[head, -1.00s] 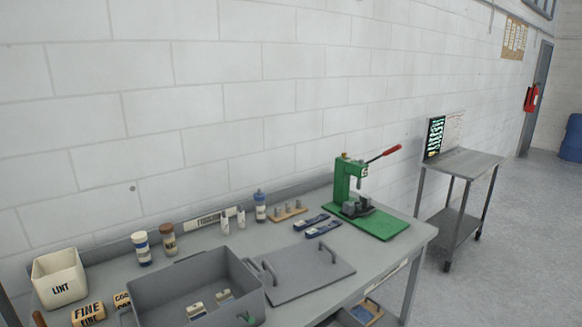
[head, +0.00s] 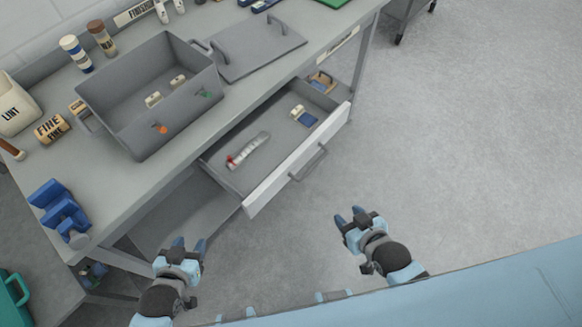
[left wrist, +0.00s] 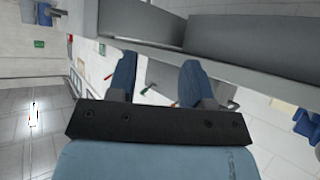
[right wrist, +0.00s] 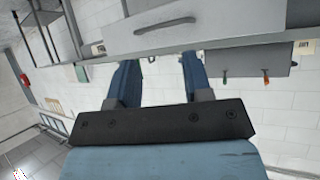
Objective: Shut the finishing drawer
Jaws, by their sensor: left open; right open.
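The finishing drawer (head: 225,178) is pulled out from under the bench, with a pale front panel and a grey bar handle (head: 308,163). Inside it lie a clear tube-like item with a red end (head: 248,150) and a small blue and cream item (head: 305,117). In the right wrist view a grey drawer front with a handle (right wrist: 165,25) shows beyond the fingers. My right gripper (head: 348,217) is open and empty, in front of the drawer and apart from it. My left gripper (head: 189,246) is open and empty, to the left of the drawer front and apart from it.
The bench (head: 150,185) carries a grey open bin (head: 130,142), a grey lid (head: 255,50), a LINT tub (head: 12,105), a FINE block (head: 50,128) and a blue holder (head: 62,210). A teal case (head: 12,297) is at lower left. The floor right of the drawer is clear.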

